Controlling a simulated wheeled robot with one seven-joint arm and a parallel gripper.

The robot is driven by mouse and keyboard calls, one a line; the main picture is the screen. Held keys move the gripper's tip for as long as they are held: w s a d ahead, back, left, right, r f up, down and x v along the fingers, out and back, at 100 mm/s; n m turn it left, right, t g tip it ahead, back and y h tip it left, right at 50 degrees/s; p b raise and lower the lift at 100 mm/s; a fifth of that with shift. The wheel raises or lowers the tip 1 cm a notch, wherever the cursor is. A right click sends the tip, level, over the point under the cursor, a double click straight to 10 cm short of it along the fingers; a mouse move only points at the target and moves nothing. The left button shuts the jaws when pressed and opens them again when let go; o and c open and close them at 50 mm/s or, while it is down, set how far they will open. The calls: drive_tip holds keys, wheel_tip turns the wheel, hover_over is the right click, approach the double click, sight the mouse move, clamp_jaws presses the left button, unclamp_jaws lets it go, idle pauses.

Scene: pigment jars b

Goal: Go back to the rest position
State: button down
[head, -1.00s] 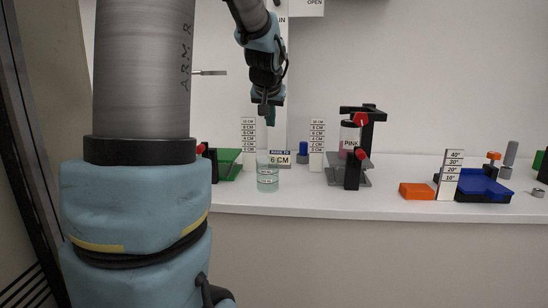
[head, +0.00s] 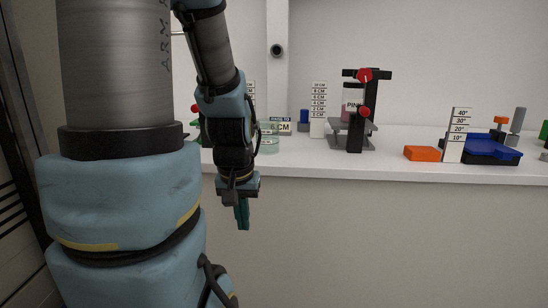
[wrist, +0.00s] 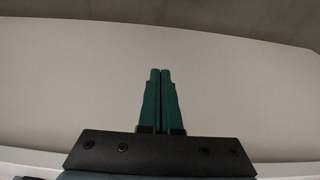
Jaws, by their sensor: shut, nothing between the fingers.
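My gripper (head: 242,214) hangs pointing down in front of the counter's front edge in the head view, apart from everything on the counter. Its two green fingers are shut together with nothing between them, as the wrist view also shows (wrist: 160,100). The forearm above it hides part of the counter's left side.
The white counter (head: 310,163) runs across the back. On it stand a clear beaker (head: 269,138), a height scale (head: 318,110), a black stand with a pink-labelled jar (head: 353,104), an orange block (head: 421,153) and a blue tray (head: 491,147). The space before the counter is clear.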

wheel_tip(320, 180, down, 26)
drive_tip(key=s+f+b, duration=0.1)
drive_tip(key=b, duration=2.3)
drive_tip(key=w+p+v, duration=0.2)
drive_tip(key=p+v, duration=1)
drive_tip(key=w+r+p+v, duration=0.1)
drive_tip(key=w+p+v, duration=0.2)
drive_tip(key=p+v, duration=0.9)
drive_tip(key=w+p+v, duration=0.2)
drive_tip(key=p+v, duration=1)
drive_tip(key=p, duration=0.1)
drive_tip(key=shift+d+r+g, duration=0.35)
drive_tip(key=shift+r+g, duration=0.05)
drive_tip(key=shift+r, duration=0.2)
drive_tip(key=shift+w, duration=0.1)
